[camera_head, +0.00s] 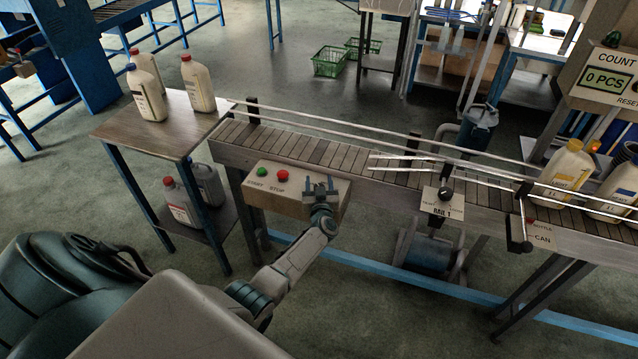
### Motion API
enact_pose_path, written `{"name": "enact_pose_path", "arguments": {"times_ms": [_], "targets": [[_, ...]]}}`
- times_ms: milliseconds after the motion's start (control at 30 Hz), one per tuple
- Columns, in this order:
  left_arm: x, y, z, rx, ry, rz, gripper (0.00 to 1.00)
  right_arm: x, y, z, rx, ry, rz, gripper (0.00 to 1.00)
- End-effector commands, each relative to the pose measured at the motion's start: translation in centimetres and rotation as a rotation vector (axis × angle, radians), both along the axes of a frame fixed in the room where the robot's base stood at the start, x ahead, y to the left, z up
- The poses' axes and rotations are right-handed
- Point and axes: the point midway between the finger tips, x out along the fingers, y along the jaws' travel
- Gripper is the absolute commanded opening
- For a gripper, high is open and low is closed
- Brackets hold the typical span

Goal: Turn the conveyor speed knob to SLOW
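The control box (262,200) is a beige panel on the near side of the conveyor (290,147). It carries a green START button (262,173) and a red STOP button (283,176). My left gripper (320,185) is at the right part of this box, right of the STOP button, with its two fingers showing a little apart. The speed knob and its SLOW mark cannot be made out; the gripper covers that part of the panel. Whether the fingers touch or hold anything there is hidden. My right gripper is out of view.
A side table (125,130) with several cream bottles stands left of the conveyor. A RAIL 1 panel (443,203) hangs on the conveyor's front, right of the box. Floor in front is clear.

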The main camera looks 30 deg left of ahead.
Motion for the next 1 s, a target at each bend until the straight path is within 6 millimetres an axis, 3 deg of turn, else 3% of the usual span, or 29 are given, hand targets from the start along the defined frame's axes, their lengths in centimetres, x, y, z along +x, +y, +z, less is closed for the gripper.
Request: {"name": "enact_pose_path", "arguments": {"times_ms": [367, 800, 1000], "targets": [[-0.9, -0.8, -0.2, -0.001, -0.001, -0.001, 0.53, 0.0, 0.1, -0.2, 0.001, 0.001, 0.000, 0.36], [-7.2, -5.4, -0.2, -0.002, 0.000, 0.000, 0.53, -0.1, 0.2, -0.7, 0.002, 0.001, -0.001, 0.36], [-8.5, -6.4, -0.1, 0.000, 0.000, 0.000, 0.53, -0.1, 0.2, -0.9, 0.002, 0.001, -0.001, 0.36]]}}
